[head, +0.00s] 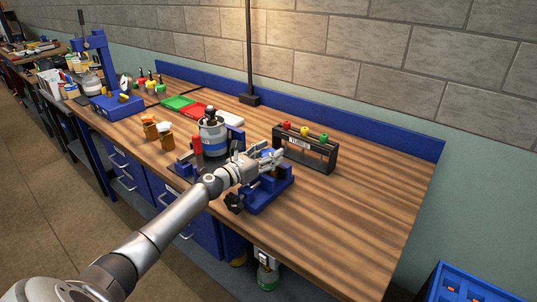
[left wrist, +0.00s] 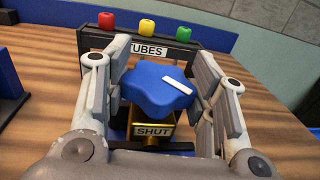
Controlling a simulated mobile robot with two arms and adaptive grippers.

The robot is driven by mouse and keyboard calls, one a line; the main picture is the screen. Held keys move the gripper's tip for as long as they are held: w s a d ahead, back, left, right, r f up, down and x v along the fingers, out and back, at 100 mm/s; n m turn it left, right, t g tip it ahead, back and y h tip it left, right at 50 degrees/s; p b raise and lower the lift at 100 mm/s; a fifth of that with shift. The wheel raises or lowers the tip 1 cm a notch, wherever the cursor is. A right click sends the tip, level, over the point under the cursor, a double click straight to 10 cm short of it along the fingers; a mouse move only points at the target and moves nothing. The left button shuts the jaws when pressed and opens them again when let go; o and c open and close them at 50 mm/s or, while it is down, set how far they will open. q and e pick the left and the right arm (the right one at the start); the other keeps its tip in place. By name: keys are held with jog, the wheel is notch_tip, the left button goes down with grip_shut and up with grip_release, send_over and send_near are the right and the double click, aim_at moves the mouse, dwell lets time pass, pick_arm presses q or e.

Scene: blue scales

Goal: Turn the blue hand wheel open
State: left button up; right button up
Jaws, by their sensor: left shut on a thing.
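The blue hand wheel (left wrist: 158,88) has a lobed rim and a white mark pointing toward the lower right in the left wrist view. It sits on a brass body with a label (left wrist: 153,131) reading SHUT. My left gripper (left wrist: 160,85) has one finger on each side of the wheel and is shut on it. In the head view my left gripper (head: 268,158) reaches over the blue stand (head: 268,194) and hides most of the wheel. My right gripper is in neither view.
Behind the wheel stands a dark rack (head: 305,152) labelled TUBES, with red, yellow and green caps. A grey canister (head: 212,137) stands left of my gripper. The bench's right part is clear.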

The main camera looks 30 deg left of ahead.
pick_arm(q)
jog(key=shift+d+r+n+y+p, duration=0.15)
jog(key=shift+n+y+p, duration=0.7)
jog(key=shift+y+p, duration=0.65)
jog(key=shift+d+r+n+y+p, duration=0.15)
jog(key=shift+n+y+p, duration=0.85)
jog(key=shift+p, duration=0.75)
jog(key=y, duration=0.1)
jog(key=n+y+p, duration=0.1)
jog(key=shift+f+n+y, duration=0.2)
jog(key=shift+n+y, duration=0.05)
jog(key=shift+y, duration=0.15)
jog(key=shift+f+n+g+y, duration=0.2)
jog(key=shift+n+g+y, duration=0.3)
jog(key=shift+n+y, duration=0.5)
jog(key=n+g+y+b, duration=0.1)
jog(key=y, duration=0.1)
jog(key=shift+w+f+y, duration=0.1)
jog(key=shift+f+y, duration=0.05)
jog(key=shift+y, duration=0.15)
jog(key=n+g+y+b, duration=0.6)
jog(key=g+y+b, duration=0.1)
jog(key=b, duration=0.7)
jog(key=shift+n, duration=0.3)
jog(key=shift+r+n+g+y+b, duration=0.35)
jog(key=shift+g+b, duration=0.45)
jog(key=shift+b, duration=0.35)
jog(key=o, duration=1)
jog(key=shift+o, duration=0.2)
